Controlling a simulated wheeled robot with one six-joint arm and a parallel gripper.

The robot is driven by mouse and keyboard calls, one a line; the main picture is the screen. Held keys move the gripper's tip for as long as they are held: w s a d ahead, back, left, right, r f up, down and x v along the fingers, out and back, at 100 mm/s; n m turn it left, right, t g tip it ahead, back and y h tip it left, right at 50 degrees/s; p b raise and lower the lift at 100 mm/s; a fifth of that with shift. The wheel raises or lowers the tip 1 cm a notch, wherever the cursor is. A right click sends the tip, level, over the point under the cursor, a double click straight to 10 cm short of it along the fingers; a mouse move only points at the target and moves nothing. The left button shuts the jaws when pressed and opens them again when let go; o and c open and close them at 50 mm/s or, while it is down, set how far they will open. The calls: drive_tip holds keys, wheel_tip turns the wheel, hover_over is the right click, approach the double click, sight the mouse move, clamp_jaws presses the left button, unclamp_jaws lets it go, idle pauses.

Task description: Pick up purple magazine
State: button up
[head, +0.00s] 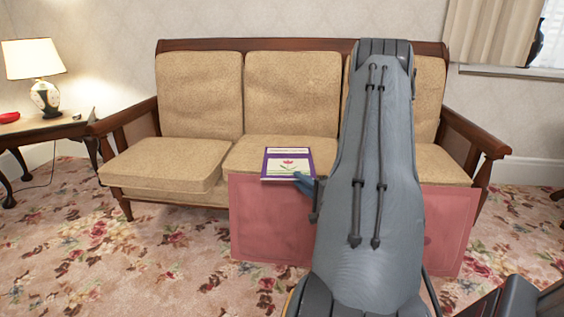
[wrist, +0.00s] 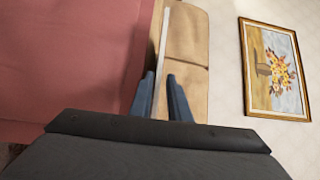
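In the wrist view the magazine shows as a thin pale edge (wrist: 165,40) running towards the space between my two blue fingers (wrist: 163,92). The fingers are apart, with visible gaps beside that edge. I cannot tell how deep the edge reaches between them.
The tan sofa (head: 160,160) has wooden arms. A pinkish-red flat-sided piece (head: 268,225) stands in front of it, close to my gripper. A side table (head: 45,130) with a lamp (head: 38,75) is at left. Flowered carpet (head: 130,255) is clear at left.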

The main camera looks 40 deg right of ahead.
sight(288, 170)
drive_tip(key=shift+w+d, duration=0.2)
drive_tip(key=shift+d, duration=0.2)
drive_tip(key=shift+w+b, duration=0.75)
drive_tip(key=shift+w, duration=0.75)
drive_tip(key=w+b, duration=0.2)
drive_tip(key=w, duration=0.1)
drive_tip(key=w+b, duration=0.1)
drive_tip(key=shift+w+d+f, duration=0.15)
drive_tip(key=shift+d+f, duration=0.1)
drive_tip(key=shift+d, duration=0.05)
drive_tip(key=shift+w+d+r, duration=0.1)
drive_tip(key=shift+w, duration=0.15)
clamp_jaws()
